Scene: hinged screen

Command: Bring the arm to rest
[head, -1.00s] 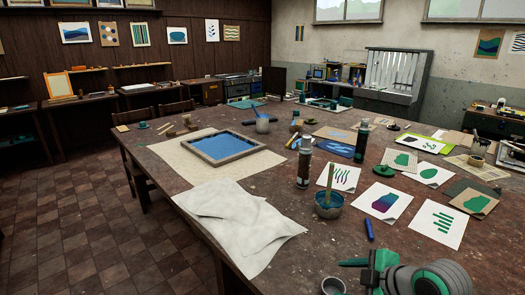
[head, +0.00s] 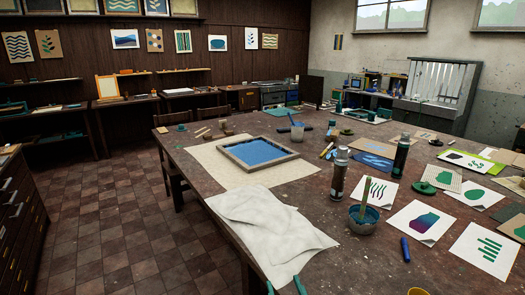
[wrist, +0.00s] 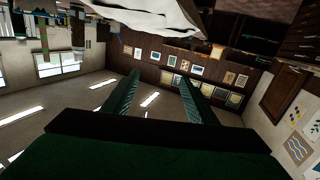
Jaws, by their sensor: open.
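My gripper (wrist: 159,77) shows in the wrist view as two dark green fingers spread apart with nothing between them. In the head view only its green fingertips (head: 285,287) show at the bottom edge, by the near edge of the table and in front of the white cloth (head: 262,232). The rest of my arm is out of the head view. The wrist view is upside down and looks past the fingers at the prints on the far wall and the ceiling lights.
The large worktable (head: 225,190) holds a wooden-framed screen (head: 232,150) lying flat with a blue middle. The tiled floor (head: 95,225) at left is clear.

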